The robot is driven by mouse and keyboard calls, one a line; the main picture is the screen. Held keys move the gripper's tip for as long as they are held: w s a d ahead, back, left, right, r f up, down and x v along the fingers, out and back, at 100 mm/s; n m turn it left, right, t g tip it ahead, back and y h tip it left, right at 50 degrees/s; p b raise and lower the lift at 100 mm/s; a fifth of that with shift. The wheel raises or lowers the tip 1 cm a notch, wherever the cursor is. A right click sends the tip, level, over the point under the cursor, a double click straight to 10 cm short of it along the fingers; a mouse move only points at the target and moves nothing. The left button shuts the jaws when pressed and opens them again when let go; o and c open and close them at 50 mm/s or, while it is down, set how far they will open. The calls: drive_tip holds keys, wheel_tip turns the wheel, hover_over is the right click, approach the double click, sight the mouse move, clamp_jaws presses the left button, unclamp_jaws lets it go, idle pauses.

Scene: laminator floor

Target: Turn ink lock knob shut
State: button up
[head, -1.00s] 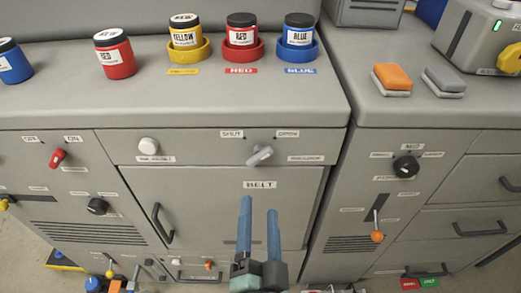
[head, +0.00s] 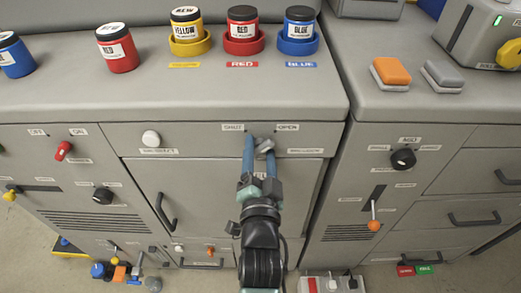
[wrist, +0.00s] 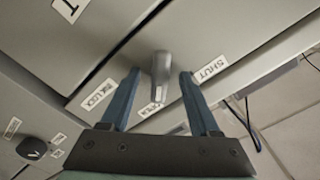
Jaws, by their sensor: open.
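The ink lock knob (head: 266,146) is a grey lever knob on the upper panel of the middle cabinet. Its handle points toward the OPEN label (head: 288,127), with the SHUT label (head: 232,127) to the left. My gripper (head: 257,140) is at the knob with its two blue fingers spread. In the wrist view the knob (wrist: 161,70) stands between the fingertips of my gripper (wrist: 159,74), with small gaps on both sides. The SHUT label (wrist: 209,68) lies beyond the right finger. In the head view the fingers partly hide the knob.
A white knob (head: 151,138) is on the same panel to the left. The door handle (head: 165,212) is below it. Yellow, red and blue ink jars stand in coloured rings on top, with a loose red jar (head: 118,48) beside them. A black knob (head: 403,159) is on the right cabinet.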

clamp_jaws()
idle(0.4)
drive_tip(key=shift+n, duration=0.3)
drive_tip(key=n+b, duration=0.1)
drive_tip(key=n, duration=0.3)
drive_tip(key=n+b, duration=0.1)
drive_tip(key=n, duration=0.8)
drive_tip(key=shift+n, duration=2.1)
